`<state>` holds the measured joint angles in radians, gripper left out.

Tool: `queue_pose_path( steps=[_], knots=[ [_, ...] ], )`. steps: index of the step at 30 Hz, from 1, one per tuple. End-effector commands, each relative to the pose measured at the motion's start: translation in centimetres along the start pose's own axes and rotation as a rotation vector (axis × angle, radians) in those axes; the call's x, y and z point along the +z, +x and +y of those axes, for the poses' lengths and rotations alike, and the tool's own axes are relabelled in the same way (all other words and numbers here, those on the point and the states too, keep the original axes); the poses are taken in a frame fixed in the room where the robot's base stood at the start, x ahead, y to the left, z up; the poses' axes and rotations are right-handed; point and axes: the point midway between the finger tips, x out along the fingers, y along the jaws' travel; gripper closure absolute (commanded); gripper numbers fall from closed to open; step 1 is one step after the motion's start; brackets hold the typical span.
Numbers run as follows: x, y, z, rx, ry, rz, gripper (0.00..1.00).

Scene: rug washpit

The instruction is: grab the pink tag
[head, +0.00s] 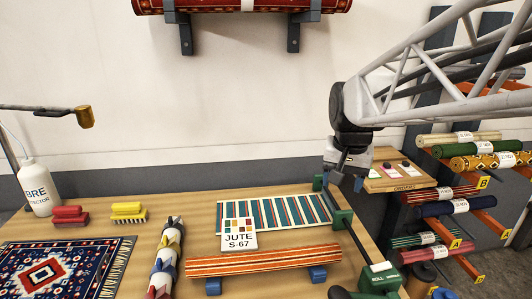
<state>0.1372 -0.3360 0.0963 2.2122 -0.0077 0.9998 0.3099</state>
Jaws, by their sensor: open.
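My gripper (343,180) hangs at the end of my arm, pointing down over the right end of the workbench, with its jaws open and apparently empty. A wooden board marked ORDERS (398,185) lies just right of it, with small cards or tags on top. One small piece there looks pinkish and may be the pink tag (387,165); it is too small to be sure. It lies to the right of my gripper, apart from it. The gripper and wrist partly cover the board's left side.
The bench holds a striped mat (285,212), a JUTE S-67 card (239,235), a striped roll (250,261) on blue blocks, a patterned rug (60,268), brushes (128,211) and a white bottle (38,188). A rack of rolled rugs (475,160) stands right.

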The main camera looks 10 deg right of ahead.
Motion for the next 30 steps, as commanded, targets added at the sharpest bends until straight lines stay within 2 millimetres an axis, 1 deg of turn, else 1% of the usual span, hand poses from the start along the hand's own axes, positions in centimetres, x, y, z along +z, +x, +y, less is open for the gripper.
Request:
queue_pose_path(
  steps=[1,3,14,23,30],
  knots=[
    [-1.6,0.1,0.0,0.003,0.028,-0.005,0.38],
    [-3.5,0.1,0.1,0.007,0.068,-0.01,0.38],
    [-13.5,1.1,1.0,0.027,0.27,-0.035,0.38],
    [-21.6,3.0,2.8,0.045,0.439,-0.055,0.38],
    [-27.9,5.2,4.8,0.061,0.574,-0.07,0.38]
  ],
)
